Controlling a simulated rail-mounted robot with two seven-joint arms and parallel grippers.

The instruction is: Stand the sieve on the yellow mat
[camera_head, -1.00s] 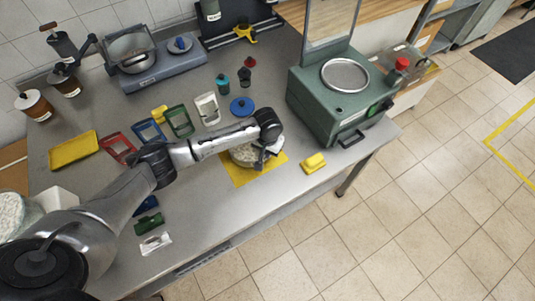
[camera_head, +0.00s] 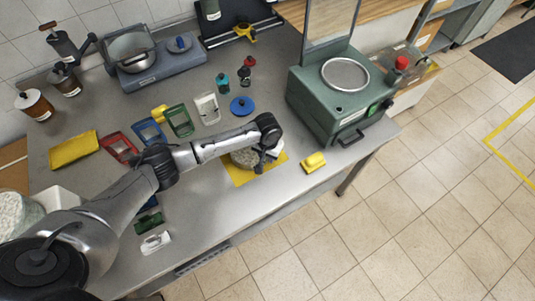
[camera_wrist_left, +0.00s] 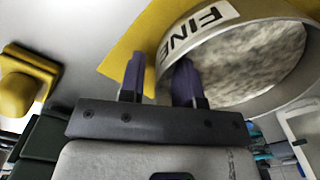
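The sieve (camera_head: 243,158) is a round, pale metal ring with a mesh, partly hidden under my left arm in the head view. It rests over the yellow mat (camera_head: 240,178), apparently flat. The left wrist view shows its FINE label and mesh (camera_wrist_left: 262,62), with the mat (camera_wrist_left: 118,58) beside and beneath it. My left gripper (camera_head: 261,166) is at the sieve's right side. Its purple fingers (camera_wrist_left: 159,70) are apart at the sieve's wall, with a gap between them. One finger is over the mat outside; the other overlaps the wall in view. My right gripper is not in view.
A yellow block (camera_head: 314,162) lies right of the mat, near the table's front edge. A green machine (camera_head: 335,110) stands behind it. A blue lid (camera_head: 242,105), small bottles and several coloured frames lie behind my arm. The front middle of the table is clear.

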